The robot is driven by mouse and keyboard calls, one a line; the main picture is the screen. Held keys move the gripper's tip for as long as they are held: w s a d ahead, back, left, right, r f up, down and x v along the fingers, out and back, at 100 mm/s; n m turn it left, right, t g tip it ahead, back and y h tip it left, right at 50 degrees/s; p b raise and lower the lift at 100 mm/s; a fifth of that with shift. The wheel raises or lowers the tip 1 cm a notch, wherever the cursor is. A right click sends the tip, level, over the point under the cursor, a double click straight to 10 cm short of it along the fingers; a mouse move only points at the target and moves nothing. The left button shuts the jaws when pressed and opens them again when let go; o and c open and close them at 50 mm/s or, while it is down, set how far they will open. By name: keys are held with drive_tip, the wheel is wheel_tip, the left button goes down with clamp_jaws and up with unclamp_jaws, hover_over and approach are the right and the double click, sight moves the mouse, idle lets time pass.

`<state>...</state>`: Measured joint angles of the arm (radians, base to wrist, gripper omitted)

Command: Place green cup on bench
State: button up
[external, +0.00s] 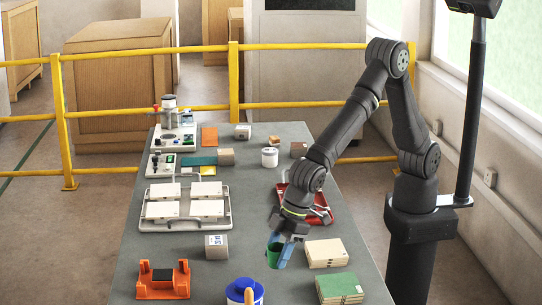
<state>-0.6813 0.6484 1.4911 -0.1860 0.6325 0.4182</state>
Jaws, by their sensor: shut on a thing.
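The green cup (273,254) is at the near middle of the grey bench (190,246), below the end of my arm. My gripper (279,252) points down and is shut on the cup, with light blue fingers at its sides. The arm hides part of the cup's surroundings. I cannot tell whether the cup's base touches the bench or is slightly above it.
Cream tiles (326,253) and green tiles (340,288) are stacked to the right. A red tray (316,207) lies behind my gripper. A blue-lidded tub (244,292), orange holder (163,281) and grey block (216,247) stand left. Bare bench lies between them.

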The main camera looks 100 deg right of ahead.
drive_tip(key=shift+a+f, duration=0.15)
drive_tip(key=shift+f, duration=1.95)
drive_tip(key=shift+f, duration=0.15)
drive_tip(key=o, duration=1)
drive_tip(key=shift+s+r, duration=0.1)
drive_tip(key=shift+r, duration=0.5)
drive_tip(key=v, duration=1.1)
drive_tip(key=shift+s, duration=0.2)
drive_tip(key=shift+f, duration=0.15)
